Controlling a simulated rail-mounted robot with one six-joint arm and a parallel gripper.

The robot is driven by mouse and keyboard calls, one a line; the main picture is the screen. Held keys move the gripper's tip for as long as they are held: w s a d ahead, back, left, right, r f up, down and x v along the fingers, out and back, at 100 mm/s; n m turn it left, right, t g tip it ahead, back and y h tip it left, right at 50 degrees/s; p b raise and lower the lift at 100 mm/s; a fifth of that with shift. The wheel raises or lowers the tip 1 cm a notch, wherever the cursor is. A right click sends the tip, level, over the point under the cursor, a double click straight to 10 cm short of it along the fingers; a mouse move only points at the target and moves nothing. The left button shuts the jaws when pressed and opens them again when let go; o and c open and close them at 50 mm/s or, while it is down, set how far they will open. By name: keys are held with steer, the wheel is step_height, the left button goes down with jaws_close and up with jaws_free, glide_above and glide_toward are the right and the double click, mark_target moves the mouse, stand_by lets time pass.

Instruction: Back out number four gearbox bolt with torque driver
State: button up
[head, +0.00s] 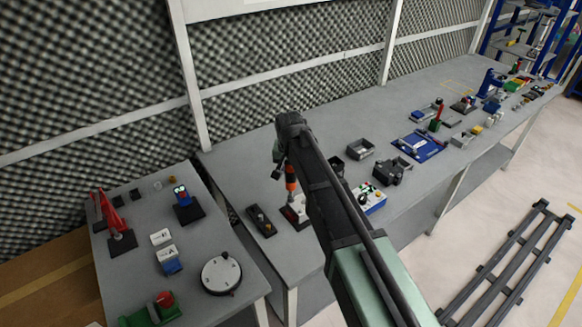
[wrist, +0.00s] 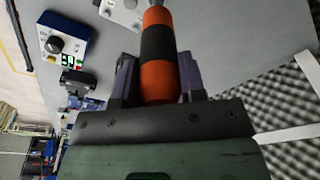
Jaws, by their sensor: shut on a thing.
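My gripper (wrist: 157,62) is shut on the torque driver (wrist: 159,42), which has an orange and black grip. In the head view the driver (head: 291,181) hangs upright from my gripper (head: 281,164), over the gearbox (head: 297,207), a pale block with some red on a dark base. In the wrist view part of the pale gearbox top (wrist: 122,14) shows at the upper edge, with dark round spots on it. The driver's tip is out of the frame there, so I cannot tell whether it touches a bolt. The number four bolt cannot be told apart.
A blue box with a knob and green display (wrist: 66,44) stands beside the gearbox. A dark block with knobs (head: 261,221) lies to its left. An open grey bin (head: 361,149) stands behind. A separate left table holds a round dial plate (head: 221,274).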

steer(key=shift+r, duration=0.25)
steer(key=shift+r+p, duration=2.35)
steer(key=shift+p, duration=0.25)
